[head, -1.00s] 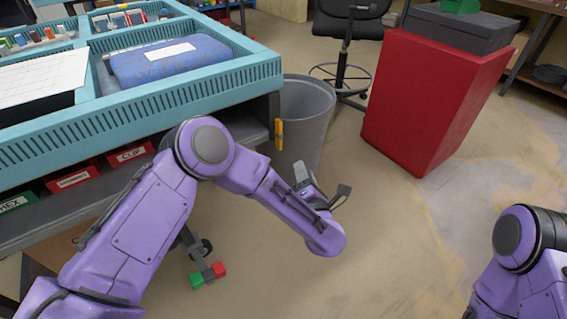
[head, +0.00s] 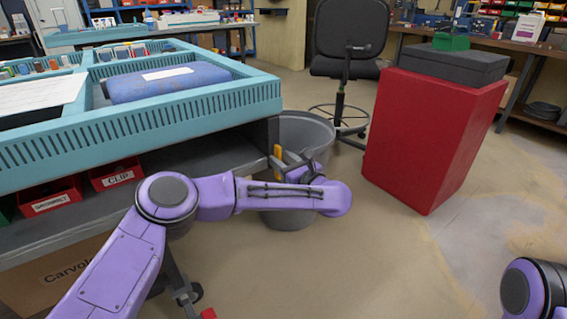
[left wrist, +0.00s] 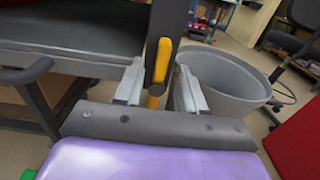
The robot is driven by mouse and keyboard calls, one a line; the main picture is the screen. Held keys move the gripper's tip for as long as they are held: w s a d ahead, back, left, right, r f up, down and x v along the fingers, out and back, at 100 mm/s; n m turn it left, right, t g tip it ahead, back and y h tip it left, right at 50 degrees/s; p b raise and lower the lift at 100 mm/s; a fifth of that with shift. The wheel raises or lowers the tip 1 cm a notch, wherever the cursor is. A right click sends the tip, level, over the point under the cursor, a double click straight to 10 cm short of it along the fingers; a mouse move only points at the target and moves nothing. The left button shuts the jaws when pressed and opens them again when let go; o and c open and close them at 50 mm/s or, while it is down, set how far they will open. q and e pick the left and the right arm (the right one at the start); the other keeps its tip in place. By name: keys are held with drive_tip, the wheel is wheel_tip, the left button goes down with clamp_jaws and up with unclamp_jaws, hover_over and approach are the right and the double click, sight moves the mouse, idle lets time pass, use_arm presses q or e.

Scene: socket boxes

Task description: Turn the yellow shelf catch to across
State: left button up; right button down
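The yellow shelf catch (head: 278,153) is at the right front corner of the bench, partly hidden by my left gripper (head: 289,160). In the left wrist view the catch (left wrist: 162,60) stands upright along a dark post. My left gripper (left wrist: 161,72) is open, with one finger on each side of the catch. Gaps show between the fingers and the catch, and I see no clear contact. My right gripper is out of view; only part of my right arm shows at the lower right.
A grey bin (head: 305,130) stands just behind and beside the catch. A red pedestal (head: 425,135) with a dark box on top is farther right. Red boxes (head: 118,174) sit on the shelf under the blue bench top (head: 200,106). The floor at centre right is clear.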

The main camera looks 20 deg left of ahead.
use_arm(q)
drive_tip(key=shift+c, duration=0.3)
clamp_jaws()
drive_tip(key=shift+r, duration=0.1)
drive_tip(key=shift+w+d+f+m+p, duration=0.35)
drive_tip(key=shift+m+p, duration=0.8)
drive_tip(key=shift+m, duration=1.85)
drive_tip(key=shift+w+d+f+m+p, duration=0.15)
drive_tip(key=shift+f+m+p, duration=0.25)
drive_tip(key=shift+m+p, duration=1.7)
drive_tip(key=shift+w+d+f+m+p, duration=0.2)
drive_tip(key=shift+w+f+m+p, duration=0.15)
drive_tip(key=shift+m, duration=3.55)
drive_tip(key=shift+f, duration=0.1)
